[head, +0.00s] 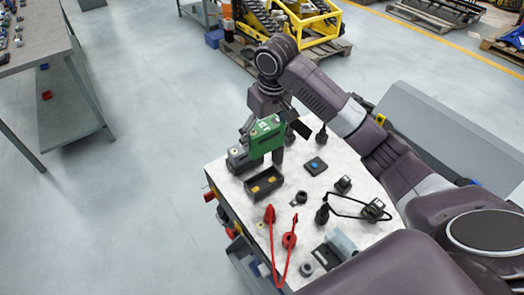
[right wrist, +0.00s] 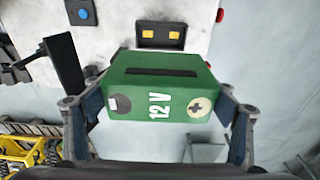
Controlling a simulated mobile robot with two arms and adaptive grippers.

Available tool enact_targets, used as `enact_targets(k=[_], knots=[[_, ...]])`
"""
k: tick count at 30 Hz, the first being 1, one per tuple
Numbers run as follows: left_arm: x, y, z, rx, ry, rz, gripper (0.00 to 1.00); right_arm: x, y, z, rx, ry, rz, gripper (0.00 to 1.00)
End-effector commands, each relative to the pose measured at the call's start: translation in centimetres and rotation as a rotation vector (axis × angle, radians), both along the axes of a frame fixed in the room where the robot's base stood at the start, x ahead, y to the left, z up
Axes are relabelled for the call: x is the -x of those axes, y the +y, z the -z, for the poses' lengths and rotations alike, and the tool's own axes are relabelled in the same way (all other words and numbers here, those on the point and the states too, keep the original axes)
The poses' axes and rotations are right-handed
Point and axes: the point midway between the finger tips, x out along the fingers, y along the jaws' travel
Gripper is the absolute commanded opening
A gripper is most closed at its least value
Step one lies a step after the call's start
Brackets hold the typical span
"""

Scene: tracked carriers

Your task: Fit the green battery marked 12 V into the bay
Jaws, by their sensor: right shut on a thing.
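The green battery (head: 266,138) is held in the air above the far end of the cart top. In the right wrist view the battery (right wrist: 150,92) shows its "12 V" mark, a plus sign and a dark slot. My right gripper (right wrist: 158,115) is shut on it, one finger on each side. The dark bay (head: 263,184) with two yellow contacts lies on the cart top, nearer than the battery in the head view and apart from it. In the right wrist view the bay's contacts (right wrist: 160,34) show beyond the battery. My left gripper is not in view.
A grey block (head: 241,160) stands close beside the bay. A small dark box with a blue dot (head: 316,166), red cable (head: 272,250), black cable (head: 345,213) and small parts crowd the cart top (head: 343,165). A workbench (head: 35,45) stands at left; open floor lies between.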

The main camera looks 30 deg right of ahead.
Motion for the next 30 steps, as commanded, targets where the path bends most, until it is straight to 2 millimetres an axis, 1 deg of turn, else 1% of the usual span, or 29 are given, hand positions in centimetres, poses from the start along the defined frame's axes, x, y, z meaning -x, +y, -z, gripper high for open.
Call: enact_targets(k=[1,7,12,15,19,26,30], knots=[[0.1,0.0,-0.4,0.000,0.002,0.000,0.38,0.1,-0.1,0.9,0.000,0.001,0.001,0.21],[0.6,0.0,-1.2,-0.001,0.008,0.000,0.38,0.0,0.0,5.3,0.000,0.000,0.003,0.21],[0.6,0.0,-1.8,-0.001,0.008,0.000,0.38,0.0,0.0,9.0,0.000,-0.002,0.001,0.21],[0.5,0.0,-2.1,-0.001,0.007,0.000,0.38,0.0,0.0,11.0,-0.002,-0.003,0.002,0.21],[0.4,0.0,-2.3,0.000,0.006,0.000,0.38,-0.1,0.0,12.7,0.000,-0.005,0.001,0.21],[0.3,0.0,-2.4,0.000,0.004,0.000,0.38,-0.1,0.0,14.1,-0.001,-0.006,0.001,0.21],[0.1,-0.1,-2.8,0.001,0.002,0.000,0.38,0.0,0.1,16.0,-0.002,-0.003,0.002,0.21]])
